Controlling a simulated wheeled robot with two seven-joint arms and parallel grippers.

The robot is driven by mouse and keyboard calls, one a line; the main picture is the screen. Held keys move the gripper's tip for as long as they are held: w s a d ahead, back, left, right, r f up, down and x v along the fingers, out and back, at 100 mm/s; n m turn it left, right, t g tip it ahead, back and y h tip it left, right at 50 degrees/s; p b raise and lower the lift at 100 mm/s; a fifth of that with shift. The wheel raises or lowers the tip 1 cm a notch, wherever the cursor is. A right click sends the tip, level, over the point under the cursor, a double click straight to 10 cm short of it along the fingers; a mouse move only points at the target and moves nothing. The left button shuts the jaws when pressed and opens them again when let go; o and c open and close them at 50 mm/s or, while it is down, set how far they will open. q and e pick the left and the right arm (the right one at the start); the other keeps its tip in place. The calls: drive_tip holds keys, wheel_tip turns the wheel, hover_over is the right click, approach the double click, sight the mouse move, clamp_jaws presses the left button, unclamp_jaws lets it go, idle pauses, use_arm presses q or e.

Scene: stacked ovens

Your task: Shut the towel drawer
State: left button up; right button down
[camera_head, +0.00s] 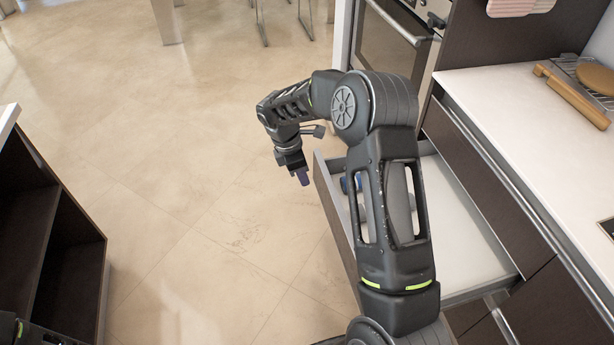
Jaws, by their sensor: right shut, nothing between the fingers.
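An open drawer (462,245) with a white inside juts out from the dark cabinet under the counter at the right. My left gripper is not in view; only a bit of my left arm shows at the lower left corner.
An oven (390,45) stands behind the drawer. A dark open shelf unit (50,240) is at the left. The tiled floor (200,170) between is clear, with chair legs at the back.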

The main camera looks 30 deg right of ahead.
use_arm(q)
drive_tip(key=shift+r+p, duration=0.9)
drive_tip(key=shift+p, duration=0.05)
use_arm(e)
drive_tip(key=s+d+f, duration=0.2)
drive_tip(key=d+f, duration=0.3)
drive_tip(key=f, duration=0.3)
drive_tip(key=shift+d, duration=0.35)
